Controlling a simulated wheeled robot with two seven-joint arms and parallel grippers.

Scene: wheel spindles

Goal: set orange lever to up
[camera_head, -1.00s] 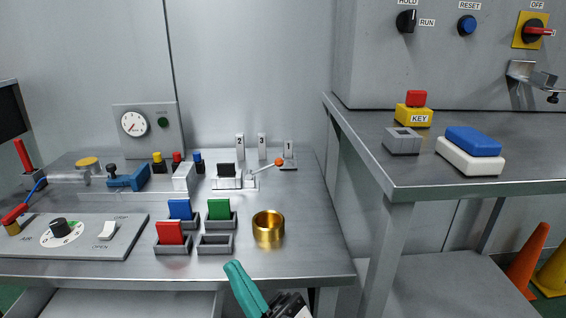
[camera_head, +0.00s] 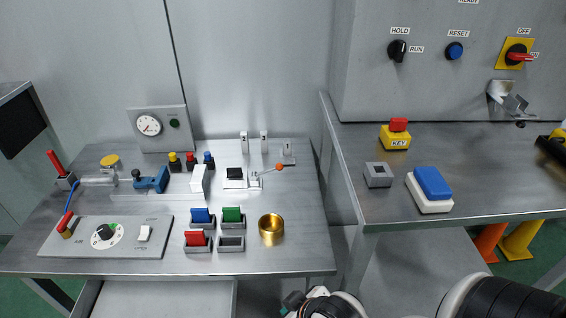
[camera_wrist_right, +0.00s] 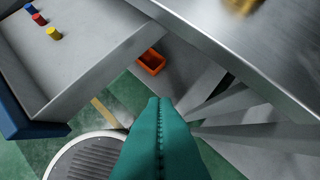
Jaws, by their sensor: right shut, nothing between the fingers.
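The orange lever is a thin metal rod with an orange ball knob (camera_head: 279,167). It comes from a small pale base (camera_head: 255,180) at the back right of the left bench and points right, slightly toward the back. My right gripper (camera_head: 292,300) has teal fingers and is at the bottom of the head view, in front of the bench edge and well apart from the lever. In the right wrist view its fingers (camera_wrist_right: 160,105) are pressed together with nothing between them. The lever does not show there. My left gripper is not in view.
A brass cup (camera_head: 271,231) stands between my gripper and the lever. Red, blue and green blocks (camera_head: 233,214) sit in grey holders beside it. Upright numbered plates (camera_head: 264,143) stand behind the lever. A second bench (camera_head: 470,190) is on the right. An orange bin (camera_wrist_right: 151,62) shows below.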

